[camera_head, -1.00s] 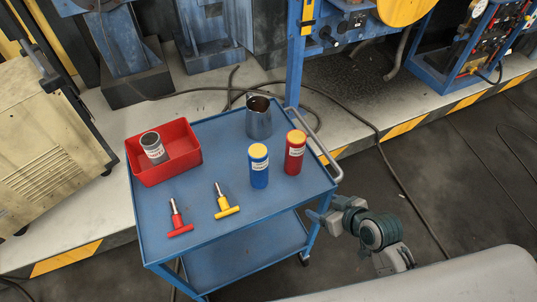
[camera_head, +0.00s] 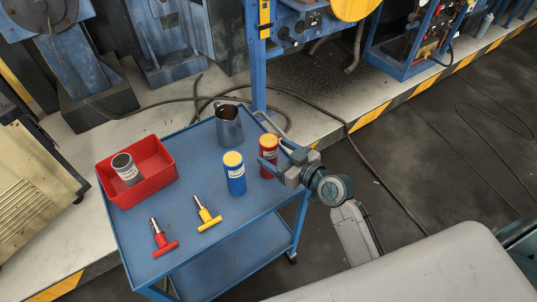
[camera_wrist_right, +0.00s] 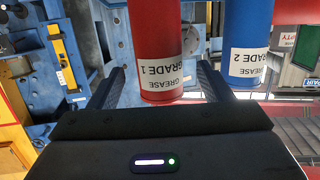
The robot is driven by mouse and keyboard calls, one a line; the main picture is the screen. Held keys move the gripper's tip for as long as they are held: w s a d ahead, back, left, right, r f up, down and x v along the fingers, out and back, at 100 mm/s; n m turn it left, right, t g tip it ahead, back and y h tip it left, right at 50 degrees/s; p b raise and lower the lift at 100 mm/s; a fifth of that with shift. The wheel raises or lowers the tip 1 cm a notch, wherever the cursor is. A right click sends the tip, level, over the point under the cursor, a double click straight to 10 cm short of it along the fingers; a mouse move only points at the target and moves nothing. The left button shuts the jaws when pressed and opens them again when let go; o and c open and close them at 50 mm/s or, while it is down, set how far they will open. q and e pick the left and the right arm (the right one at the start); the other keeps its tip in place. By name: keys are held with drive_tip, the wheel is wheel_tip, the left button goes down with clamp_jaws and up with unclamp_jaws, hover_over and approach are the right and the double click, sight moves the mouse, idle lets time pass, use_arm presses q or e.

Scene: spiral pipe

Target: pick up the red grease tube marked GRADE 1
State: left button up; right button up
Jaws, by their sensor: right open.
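The red grease tube (camera_head: 268,155) with a yellow cap stands upright near the right edge of the blue cart. In the right wrist view, the red tube (camera_wrist_right: 155,35) carries an upside-down label reading GREASE GRADE 1. My right gripper (camera_head: 284,160) is at the cart's right side, close beside the tube. Its fingers (camera_wrist_right: 162,86) are spread, with the red tube showing between them. I cannot tell whether they touch it. My left gripper is not in view.
A blue tube (camera_head: 235,178), labelled GRADE 2, stands just left of the red one. A metal jug (camera_head: 229,128) is behind. A red bin (camera_head: 155,185) holding a grey can (camera_head: 127,170), plus red (camera_head: 161,240) and yellow (camera_head: 206,215) T-handled tools, occupy the cart's left and front (camera_head: 190,265).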

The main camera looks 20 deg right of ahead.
drive_tip(key=shift+w+a+p, duration=0.3)
drive_tip(key=shift+w+p, duration=0.05)
drive_tip(key=shift+w, duration=0.15)
drive_tip(key=p+x, duration=0.1)
drive_tip(key=x, duration=0.2)
drive_tip(key=shift+w+f+p, duration=0.15)
drive_tip(key=shift+w+p, duration=0.1)
drive_tip(key=shift+p, duration=0.05)
drive_tip(key=shift+w+a+f, duration=0.25)
drive_tip(key=shift+w, duration=0.15)
drive_tip(key=shift+s, duration=0.1)
drive_tip(key=c, duration=1.3)
drive_tip(key=shift+r, duration=0.1)
drive_tip(key=shift+c, duration=0.2)
